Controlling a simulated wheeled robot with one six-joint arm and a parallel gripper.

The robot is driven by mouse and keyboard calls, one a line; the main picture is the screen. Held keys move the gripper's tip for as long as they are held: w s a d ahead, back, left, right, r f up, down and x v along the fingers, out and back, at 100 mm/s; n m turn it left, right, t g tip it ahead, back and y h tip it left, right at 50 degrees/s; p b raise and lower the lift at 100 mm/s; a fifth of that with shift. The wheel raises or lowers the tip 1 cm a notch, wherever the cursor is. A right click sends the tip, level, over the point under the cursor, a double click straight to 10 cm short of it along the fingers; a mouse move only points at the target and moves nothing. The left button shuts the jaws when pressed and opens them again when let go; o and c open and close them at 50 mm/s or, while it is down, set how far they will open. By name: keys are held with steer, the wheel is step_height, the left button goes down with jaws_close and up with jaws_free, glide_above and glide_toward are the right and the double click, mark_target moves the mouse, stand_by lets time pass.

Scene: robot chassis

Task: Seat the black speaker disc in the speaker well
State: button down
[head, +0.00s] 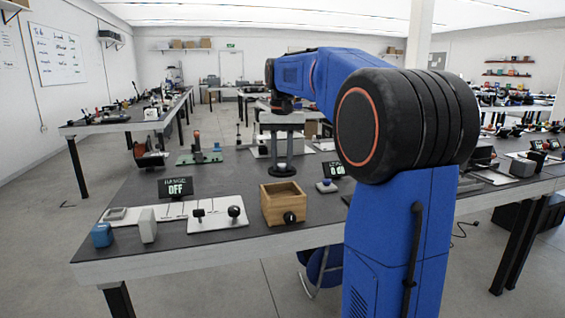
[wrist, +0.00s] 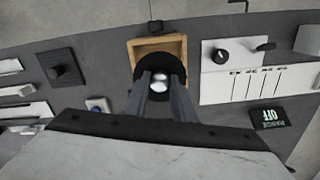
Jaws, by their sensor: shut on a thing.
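My gripper (head: 282,158) is over the middle of the table, pointing down. It is shut on the black speaker disc (head: 282,170), which shows at the fingertips as a dark round piece with a pale centre. In the wrist view my gripper (wrist: 160,98) has its two grey fingers at the disc (wrist: 174,75), whose shiny rounded centre shows between them. The disc covers part of the wooden box there. Whether the disc touches anything below it I cannot tell. I cannot make out the speaker well in either view.
An open wooden box (head: 269,209) with a black knob stands near the table's front edge; it also shows in the wrist view (wrist: 139,45). Left of it are a white panel (head: 215,222) with black knobs and a display reading OFF (head: 175,187). A green base (head: 200,158) stands farther back.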

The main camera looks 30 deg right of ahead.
mark_target(282, 187)
steer(key=shift+f, duration=0.15)
steer(key=shift+f, duration=4.1)
steer(key=shift+f, duration=0.25)
steer(key=c, duration=1.4)
jaws_free()
step_height(282, 187, up, 17)
steer(key=shift+r, duration=0.2)
